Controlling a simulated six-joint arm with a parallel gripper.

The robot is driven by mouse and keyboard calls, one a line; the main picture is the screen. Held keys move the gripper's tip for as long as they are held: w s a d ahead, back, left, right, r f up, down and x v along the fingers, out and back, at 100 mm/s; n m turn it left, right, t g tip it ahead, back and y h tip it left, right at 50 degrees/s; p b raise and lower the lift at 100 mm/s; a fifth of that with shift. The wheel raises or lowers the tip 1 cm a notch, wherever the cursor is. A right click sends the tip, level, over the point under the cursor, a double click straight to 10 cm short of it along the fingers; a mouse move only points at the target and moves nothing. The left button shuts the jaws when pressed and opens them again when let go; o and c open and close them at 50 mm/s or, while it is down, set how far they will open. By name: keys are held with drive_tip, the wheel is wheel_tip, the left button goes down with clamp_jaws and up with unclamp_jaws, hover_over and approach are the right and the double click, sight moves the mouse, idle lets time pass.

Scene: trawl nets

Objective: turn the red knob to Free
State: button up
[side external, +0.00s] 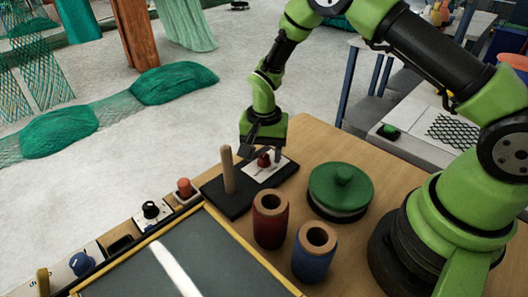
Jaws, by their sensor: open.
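The red knob (264,159) sits on a small white plate (280,168) fixed on a black base. The plate's lettering is too small to read, so I cannot tell which mark the knob points to. My gripper (263,150) points down over the knob, with one dark finger to its left and one to its right. The fingers are open. I cannot tell whether either finger touches the knob.
A wooden peg (228,170) stands on the black base (225,201), left of the plate. A red spool (270,222), a blue spool (314,252) and a green-lidded round container (341,187) stand close by. A yellow-edged dark board (215,262) lies in front.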

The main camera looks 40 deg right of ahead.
drive_tip(key=shift+f, duration=0.2)
drive_tip(key=c, duration=0.9)
drive_tip(key=shift+c, duration=0.2)
